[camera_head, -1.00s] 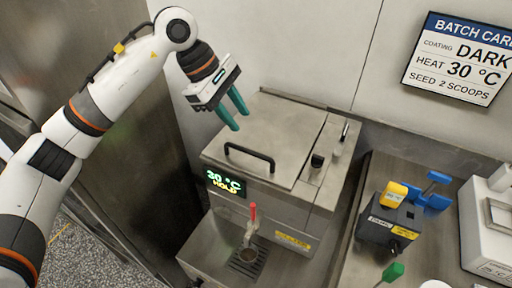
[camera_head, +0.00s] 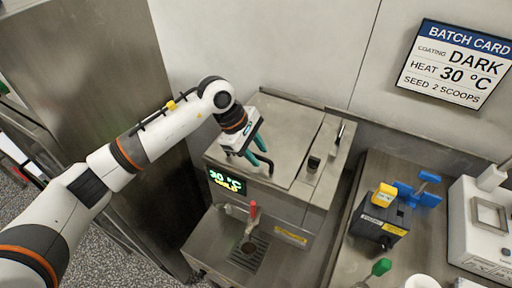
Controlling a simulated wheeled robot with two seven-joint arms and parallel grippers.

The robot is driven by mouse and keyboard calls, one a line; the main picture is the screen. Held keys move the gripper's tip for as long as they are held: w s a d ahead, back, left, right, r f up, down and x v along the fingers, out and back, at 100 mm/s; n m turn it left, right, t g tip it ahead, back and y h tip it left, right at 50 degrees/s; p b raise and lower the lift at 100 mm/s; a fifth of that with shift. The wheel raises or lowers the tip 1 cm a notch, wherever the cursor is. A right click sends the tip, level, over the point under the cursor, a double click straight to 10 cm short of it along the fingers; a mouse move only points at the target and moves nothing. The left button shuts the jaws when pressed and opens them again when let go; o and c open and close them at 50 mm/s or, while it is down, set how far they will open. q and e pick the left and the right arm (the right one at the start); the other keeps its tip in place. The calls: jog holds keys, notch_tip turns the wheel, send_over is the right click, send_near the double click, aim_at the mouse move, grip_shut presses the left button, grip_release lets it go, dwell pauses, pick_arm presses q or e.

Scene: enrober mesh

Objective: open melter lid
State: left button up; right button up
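The melter (camera_head: 300,205) is a steel box with a flat lid (camera_head: 287,125) lying shut on its top. A black bar handle sits at the lid's front edge, mostly hidden behind my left gripper (camera_head: 262,163). The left gripper's teal fingers point down at the handle, with a visible gap between them. I cannot tell whether they touch the handle. The green display (camera_head: 227,181) reads 30 °C HOLD. My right gripper is not in view.
A red-handled tap (camera_head: 253,211) stands over a drain grate (camera_head: 248,254) below the melter's front. A dark box with yellow and blue parts (camera_head: 380,220) stands on the right counter (camera_head: 352,201). A white machine (camera_head: 482,228) is further right. A batch card (camera_head: 458,62) hangs on the wall.

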pick_arm(q)
grip_shut()
jog(key=w+d+r, duration=0.1)
jog(key=w+r, duration=0.3)
jog(key=r, duration=0.4)
jog(key=w+d+r, duration=0.2)
jog(key=w+r, duration=0.2)
jog(key=r, duration=0.5)
jog(key=shift+d, duration=0.15)
jog(key=shift+w, duration=0.1)
